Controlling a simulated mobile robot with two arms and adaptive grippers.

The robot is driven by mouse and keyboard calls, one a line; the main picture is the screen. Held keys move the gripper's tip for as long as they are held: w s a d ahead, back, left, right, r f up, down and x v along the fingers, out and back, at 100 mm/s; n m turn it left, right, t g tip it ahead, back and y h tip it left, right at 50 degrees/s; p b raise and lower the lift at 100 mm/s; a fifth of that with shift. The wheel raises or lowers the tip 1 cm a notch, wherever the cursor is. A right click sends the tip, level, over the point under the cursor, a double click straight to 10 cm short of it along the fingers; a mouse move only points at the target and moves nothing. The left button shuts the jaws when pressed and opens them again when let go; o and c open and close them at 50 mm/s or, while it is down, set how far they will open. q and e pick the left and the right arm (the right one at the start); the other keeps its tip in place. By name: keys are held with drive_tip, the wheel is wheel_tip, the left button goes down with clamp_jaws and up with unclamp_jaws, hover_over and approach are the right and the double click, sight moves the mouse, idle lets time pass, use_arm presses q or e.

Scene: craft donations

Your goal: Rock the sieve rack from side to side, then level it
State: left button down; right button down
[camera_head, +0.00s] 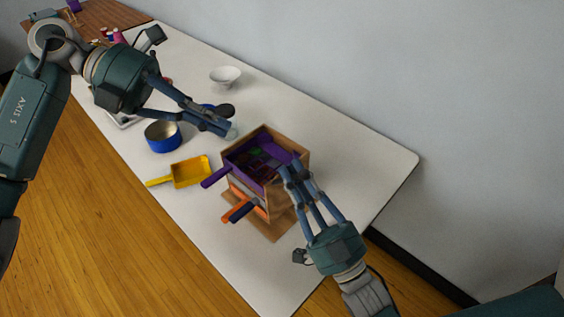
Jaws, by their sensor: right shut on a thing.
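The sieve rack (301,153) is a wooden frame on a wooden base (272,228), standing on the white table. A purple sieve (235,167) sits in its top with its handle sticking out to the left, and dark and coloured bits lie inside. An orange tray or sieve (243,203) with a handle shows lower down. I cannot clearly tell any tilt. My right gripper (287,172) is shut on the rack's right side, and its fingers hide part of that wall. My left gripper (229,121) is open and empty, above the table just beyond the rack's upper left corner.
A yellow scoop (191,172) and a blue tin (163,136) stand left of the rack. A white bowl (225,76) is near the wall. Small coloured items are at the far end, partly behind my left arm. The white table (365,165) is clear right of the rack.

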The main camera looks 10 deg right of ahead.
use_arm(q)
approach(299, 175)
drive_tip(key=shift+y, duration=0.3)
drive_tip(key=x, duration=0.4)
drive_tip(key=w+x, duration=0.1)
drive_tip(key=x, duration=0.2)
drive_tip(key=shift+d, duration=0.1)
